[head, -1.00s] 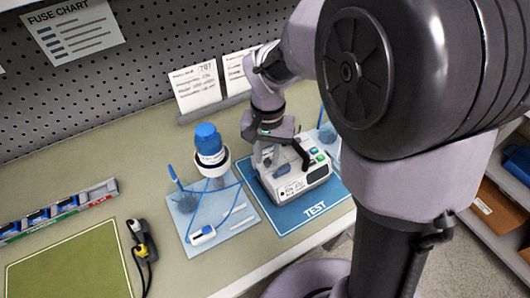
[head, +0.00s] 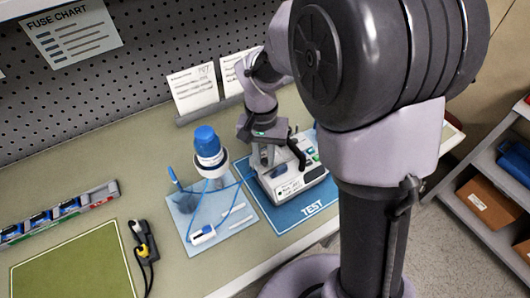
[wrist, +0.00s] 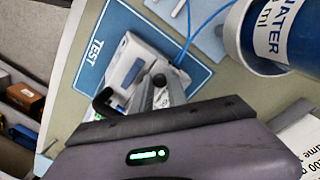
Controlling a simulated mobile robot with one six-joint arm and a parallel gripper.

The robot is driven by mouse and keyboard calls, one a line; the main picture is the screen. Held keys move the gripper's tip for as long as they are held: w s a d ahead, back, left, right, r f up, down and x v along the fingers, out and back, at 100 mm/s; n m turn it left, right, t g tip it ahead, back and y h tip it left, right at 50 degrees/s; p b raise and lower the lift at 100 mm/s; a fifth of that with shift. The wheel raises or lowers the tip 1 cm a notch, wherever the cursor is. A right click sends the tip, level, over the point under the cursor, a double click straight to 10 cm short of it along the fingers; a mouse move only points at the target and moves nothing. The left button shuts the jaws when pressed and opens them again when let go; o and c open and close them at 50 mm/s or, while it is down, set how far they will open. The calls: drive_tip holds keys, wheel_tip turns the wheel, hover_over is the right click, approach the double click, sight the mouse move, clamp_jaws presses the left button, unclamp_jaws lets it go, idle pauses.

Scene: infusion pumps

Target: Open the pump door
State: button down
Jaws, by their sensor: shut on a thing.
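The white pump (head: 312,176) stands on the blue TEST mat (head: 318,207), with a label on its front and green buttons on its right. A black handle rises over it. The pump also shows in the wrist view (wrist: 122,60), with a dark blue part on its face. My gripper (head: 268,166) reaches down at the pump's left side. In the wrist view its fingers (wrist: 160,88) are shut on a part of the pump, seemingly its door, beside the black handle (wrist: 103,103). The fingers hide the held part, and I cannot tell how far the door stands open.
A blue-capped bottle (head: 208,150) stands left of the pump on a pale blue mat (head: 183,207), with blue tubing running close by. White cards (head: 193,88) stand behind. A yellow-and-black tool (head: 143,243) and a green mat (head: 75,265) lie at the left.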

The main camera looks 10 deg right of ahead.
sight(264, 159)
drive_tip(key=r+g+p, duration=0.1)
drive_tip(key=p, duration=0.2)
drive_tip(key=r+g+p, duration=0.1)
drive_tip(key=p, duration=0.3)
drive_tip(key=shift+w+a+r+h, duration=0.1)
drive_tip(key=shift+w+a+h, duration=0.05)
drive_tip(key=shift+w+h, duration=0.25)
drive_tip(key=g+p, duration=0.1)
drive_tip(key=p, duration=0.2)
drive_tip(key=w+g+h+p, duration=0.1)
drive_tip(key=p, duration=0.2)
drive_tip(key=shift+w+a+r+g, duration=0.15)
drive_tip(key=shift+a+r+g, duration=0.05)
drive_tip(key=shift+g, duration=0.2)
drive_tip(key=shift+w+a+f+g+p, duration=0.15)
drive_tip(key=shift+w+g+p, duration=0.2)
drive_tip(key=shift+g+p, duration=0.65)
drive_tip(key=shift+w+f+g+h+p, duration=0.2)
drive_tip(key=shift+w+g+h+p, duration=0.15)
drive_tip(key=shift+g+h, duration=0.05)
drive_tip(key=shift+w+a+g+b, duration=0.15)
drive_tip(key=shift+w+g+b, duration=0.15)
drive_tip(key=shift+g+b, duration=0.15)
drive_tip(key=shift+g+h, duration=0.25)
drive_tip(key=shift+h, duration=0.05)
drive_tip(key=shift+w+r, duration=0.1)
drive_tip(key=shift+w, duration=0.05)
drive_tip(key=c, duration=1.6)
unclamp_jaws()
